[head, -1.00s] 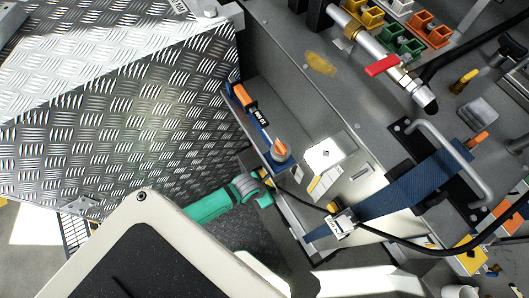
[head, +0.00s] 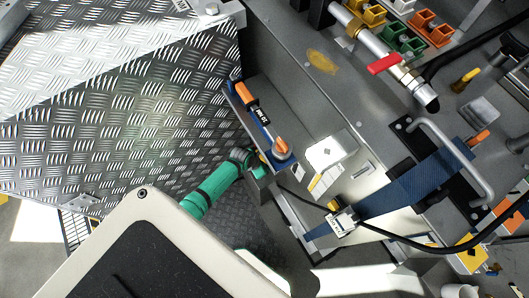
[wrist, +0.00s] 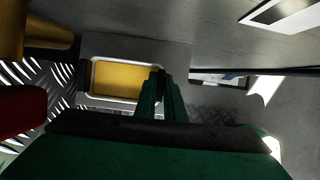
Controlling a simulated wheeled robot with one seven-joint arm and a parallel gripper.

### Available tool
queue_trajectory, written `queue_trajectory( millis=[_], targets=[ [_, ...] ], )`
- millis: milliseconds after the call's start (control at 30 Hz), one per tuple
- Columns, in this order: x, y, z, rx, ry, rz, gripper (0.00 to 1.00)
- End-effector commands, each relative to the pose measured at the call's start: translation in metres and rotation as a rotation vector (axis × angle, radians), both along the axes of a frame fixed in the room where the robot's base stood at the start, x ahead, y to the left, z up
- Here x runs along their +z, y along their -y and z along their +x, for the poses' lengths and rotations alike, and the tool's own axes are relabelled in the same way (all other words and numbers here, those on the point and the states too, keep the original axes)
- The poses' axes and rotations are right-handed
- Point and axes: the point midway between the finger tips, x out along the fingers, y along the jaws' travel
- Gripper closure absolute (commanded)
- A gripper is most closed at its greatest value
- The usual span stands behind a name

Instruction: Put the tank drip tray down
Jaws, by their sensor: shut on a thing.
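My gripper (head: 256,164) is at the end of my green arm in the head view, beside the lower end of a long, narrow assembly with a blue edge (head: 264,134). What I take for the tank drip tray is the grey piece (head: 260,189) just below the fingers. In the wrist view my gripper (wrist: 160,88) is shut, with its green fingers against a grey face (wrist: 135,48) that carries a yellow panel (wrist: 115,80) in a pale rim. The fingers hide the contact. I cannot tell whether the tray touches a surface underneath.
A tread-plate wall (head: 120,120) rises on the left. A grey tank side with a white label (head: 330,150) stands close on the right. A blue strap with a buckle (head: 342,222) and a black hose cross it. Tread-plate floor shows below the gripper.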

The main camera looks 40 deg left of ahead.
Motion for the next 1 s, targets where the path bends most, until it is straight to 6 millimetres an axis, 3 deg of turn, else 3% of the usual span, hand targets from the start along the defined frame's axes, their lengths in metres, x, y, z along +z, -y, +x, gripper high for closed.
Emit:
queue_trajectory(
  millis=[267, 667, 767, 1000],
  targets=[
    [-0.031, -0.001, 0.001, 0.003, -0.002, -0.002, 1.0],
    [-0.035, -0.002, 0.001, 0.001, -0.001, 0.0, 1.0],
    [-0.036, -0.002, 0.001, 0.001, -0.001, 0.0, 0.74],
    [-0.035, -0.002, 0.001, 0.002, -0.001, 0.0, 0.72]
  ],
)
